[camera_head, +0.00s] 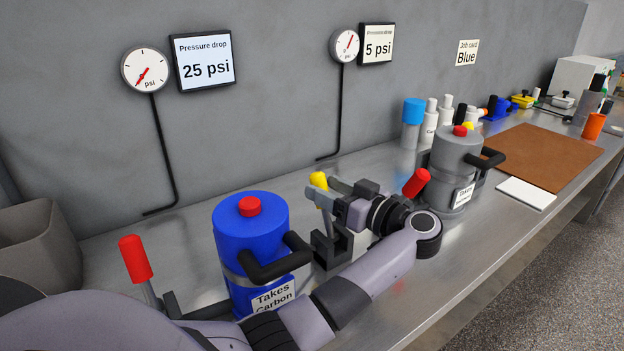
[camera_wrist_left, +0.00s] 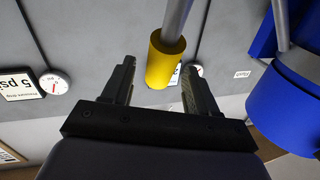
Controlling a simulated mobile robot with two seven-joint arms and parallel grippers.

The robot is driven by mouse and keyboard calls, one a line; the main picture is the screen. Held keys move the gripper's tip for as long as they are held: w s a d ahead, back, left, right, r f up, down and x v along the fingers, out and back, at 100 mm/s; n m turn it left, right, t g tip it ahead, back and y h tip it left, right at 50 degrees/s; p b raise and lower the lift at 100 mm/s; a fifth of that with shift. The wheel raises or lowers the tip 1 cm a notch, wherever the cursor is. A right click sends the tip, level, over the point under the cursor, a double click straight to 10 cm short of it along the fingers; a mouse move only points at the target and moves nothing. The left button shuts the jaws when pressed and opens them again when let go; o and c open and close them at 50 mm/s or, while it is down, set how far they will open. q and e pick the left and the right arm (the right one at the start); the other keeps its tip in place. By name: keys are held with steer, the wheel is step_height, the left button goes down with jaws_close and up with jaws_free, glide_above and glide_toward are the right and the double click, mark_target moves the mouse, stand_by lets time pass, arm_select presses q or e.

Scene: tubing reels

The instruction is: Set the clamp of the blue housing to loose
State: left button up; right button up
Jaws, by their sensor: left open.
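The blue housing (camera_head: 232,235) stands on the bench with a red cap (camera_head: 249,206), a black side handle (camera_head: 275,264) and a label reading "Takes Carbon". A red-tipped lever (camera_head: 135,259) stands up at its left. A yellow-tipped lever (camera_head: 318,181) stands beyond its right side, near a black bracket (camera_head: 331,246). My left gripper (camera_head: 333,189) is at the yellow tip. In the left wrist view, the yellow tip (camera_wrist_left: 163,66) lies between the open fingers, with gaps at both sides, and the blue housing (camera_wrist_left: 290,105) is at the right. My right gripper is not in view.
A grey housing (camera_head: 455,155) with its own red-tipped lever (camera_head: 416,182) stands farther right. Two gauges hang on the wall, with displays reading 25 psi (camera_head: 205,62) and 5 psi (camera_head: 377,45). A job card (camera_head: 467,53) reads Blue. A brown mat (camera_head: 540,150) lies beyond.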

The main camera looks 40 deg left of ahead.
mark_target(314, 183)
arm_select(q)
steer(key=shift+w+a+p, duration=0.1)
steer(key=shift+a+p, duration=0.2)
steer(key=shift+a, duration=1.8)
jaws_close()
steer(key=shift+d, duration=0.1)
steer(key=shift+s+d+r+n+y, duration=0.15)
steer(key=shift+d+r+y, duration=0.05)
steer(key=shift+d+y, duration=0.35)
steer(key=shift+s+d+r+n+y, duration=0.15)
steer(key=shift+d+r+n+y, duration=0.05)
steer(key=shift+d+y, duration=0.4)
steer(key=shift+s+d+r+n+y, duration=0.15)
steer(key=shift+d+r+y, duration=0.05)
steer(key=shift+d+y, duration=0.35)
steer(key=shift+s+d+r+n+g+y+b, duration=0.1)
steer(key=shift+s+d+n+y+b, duration=0.15)
steer(key=shift+d+y, duration=0.3)
steer(key=shift+s+d+r+n+g+y+b, duration=0.1)
steer(key=shift+d+n+y+b, duration=0.1)
steer(key=shift+d+y+b, duration=0.3)
steer(key=shift+s+d+n+g+y+b, duration=0.15)
steer(key=shift+s+d+n+y, duration=0.1)
steer(key=shift+d+y, duration=0.4)
